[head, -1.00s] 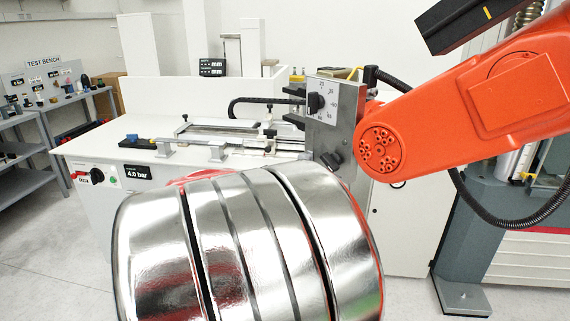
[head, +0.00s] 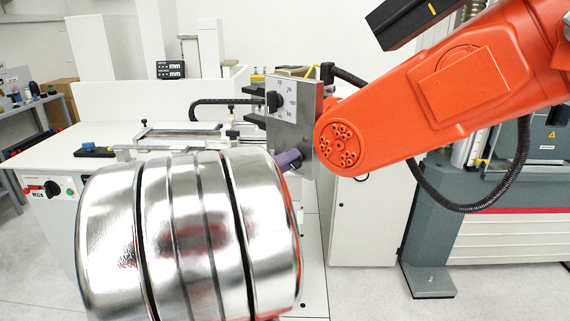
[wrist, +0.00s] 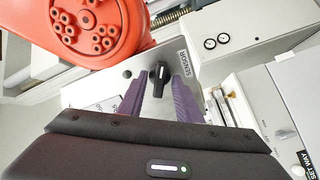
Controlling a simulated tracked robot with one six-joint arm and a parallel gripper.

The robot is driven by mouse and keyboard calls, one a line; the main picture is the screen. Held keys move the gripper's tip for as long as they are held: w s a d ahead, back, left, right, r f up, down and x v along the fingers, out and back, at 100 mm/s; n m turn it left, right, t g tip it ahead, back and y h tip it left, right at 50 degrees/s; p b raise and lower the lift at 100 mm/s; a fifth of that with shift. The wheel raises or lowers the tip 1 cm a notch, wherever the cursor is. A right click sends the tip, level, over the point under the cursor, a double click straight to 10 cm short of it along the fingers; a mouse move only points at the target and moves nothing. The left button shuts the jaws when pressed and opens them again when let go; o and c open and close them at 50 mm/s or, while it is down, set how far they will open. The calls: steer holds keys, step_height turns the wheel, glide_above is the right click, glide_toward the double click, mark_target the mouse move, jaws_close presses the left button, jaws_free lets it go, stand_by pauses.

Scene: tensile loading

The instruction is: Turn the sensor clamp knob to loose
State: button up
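The sensor clamp knob (wrist: 160,80) is a black knob with a white mark, on a grey plate beside the label SENSOR (wrist: 184,60) in the wrist view. My gripper (wrist: 160,92) has two purple fingers, one on each side of the knob. Gaps show between the fingers and the knob, so it looks open around it, not gripping. In the head view, a purple finger of my gripper (head: 288,158) shows at the lower part of the metal plate (head: 292,125), and the knob there is hidden.
Another black knob with a numbered dial (head: 273,101) sits higher on the plate. A large shiny cylinder (head: 190,235) fills the lower foreground. A white bench (head: 60,148) with a rail fixture (head: 180,135) stands behind. A grey machine column (head: 430,220) stands at right.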

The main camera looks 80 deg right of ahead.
steer(key=shift+c, duration=0.5)
jaws_close()
steer(key=shift+n, duration=0.4)
steer(key=n, duration=1.3)
steer(key=f+n, duration=0.1)
steer(key=n, duration=0.6)
steer(key=shift+n, duration=0.3)
